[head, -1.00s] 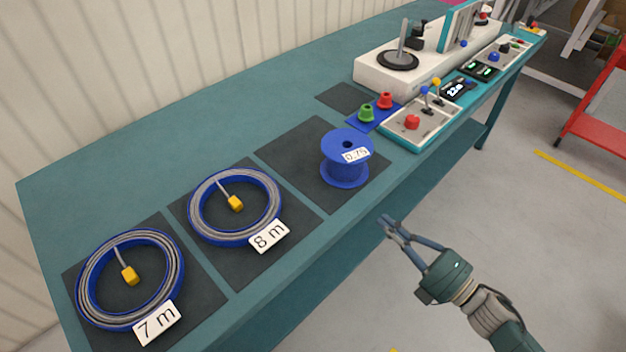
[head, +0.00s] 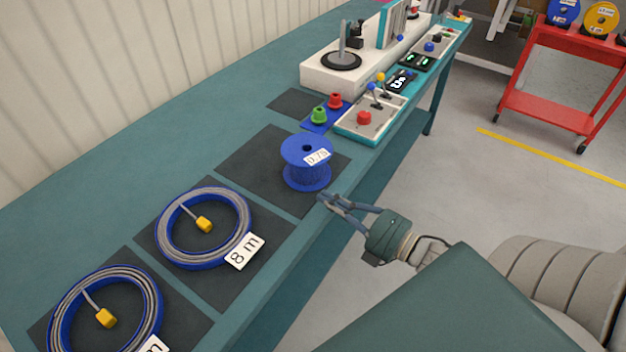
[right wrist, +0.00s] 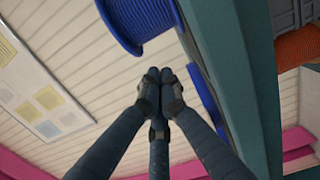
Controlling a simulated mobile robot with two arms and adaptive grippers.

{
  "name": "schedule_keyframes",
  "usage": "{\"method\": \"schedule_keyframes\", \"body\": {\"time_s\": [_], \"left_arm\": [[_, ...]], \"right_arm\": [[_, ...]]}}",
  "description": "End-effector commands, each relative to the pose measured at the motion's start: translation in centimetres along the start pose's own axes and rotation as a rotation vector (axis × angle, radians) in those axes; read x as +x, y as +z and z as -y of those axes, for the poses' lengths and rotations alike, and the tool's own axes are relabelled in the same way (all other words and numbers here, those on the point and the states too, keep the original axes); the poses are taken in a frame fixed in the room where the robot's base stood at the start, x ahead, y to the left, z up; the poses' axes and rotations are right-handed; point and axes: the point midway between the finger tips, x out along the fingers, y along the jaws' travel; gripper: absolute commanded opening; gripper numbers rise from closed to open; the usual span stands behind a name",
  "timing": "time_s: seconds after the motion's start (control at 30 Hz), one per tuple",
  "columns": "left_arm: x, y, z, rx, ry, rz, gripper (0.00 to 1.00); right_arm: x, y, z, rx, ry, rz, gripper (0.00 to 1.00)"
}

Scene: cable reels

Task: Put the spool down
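The blue spool (head: 306,163) with a white "0.75" label stands upright on a dark mat (head: 258,160) near the bench's front edge. My right gripper (head: 326,202) is just in front of and below the spool, at the bench edge, apart from it. In the right wrist view its fingertips (right wrist: 160,76) come together with nothing between them. The spool's ribbed blue side (right wrist: 140,20) shows above them there. My left gripper is not in view.
Two coiled cable rings lie on mats to the left, one (head: 203,228) labelled "8 m". Red and green knobs (head: 319,115), a control box (head: 372,118) and a white machine (head: 335,75) stand beyond the spool. A red cart (head: 545,112) stands at right.

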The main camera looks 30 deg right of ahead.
Motion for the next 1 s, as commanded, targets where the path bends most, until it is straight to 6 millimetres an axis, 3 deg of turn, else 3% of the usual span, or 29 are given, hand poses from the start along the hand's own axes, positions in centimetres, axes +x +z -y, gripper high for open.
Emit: {"method": "schedule_keyframes", "body": {"time_s": [0.17,0.37,1.0], "left_arm": [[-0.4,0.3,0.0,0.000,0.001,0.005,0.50],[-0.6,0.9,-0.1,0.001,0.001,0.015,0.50],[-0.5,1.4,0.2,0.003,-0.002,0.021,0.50]], "right_arm": [[3.7,0.1,-0.2,-0.002,0.003,-0.001,0.00],[5.4,2.1,-0.1,-0.003,0.000,-0.002,0.00],[6.6,3.4,0.1,-0.002,0.000,-0.001,0.00]]}}
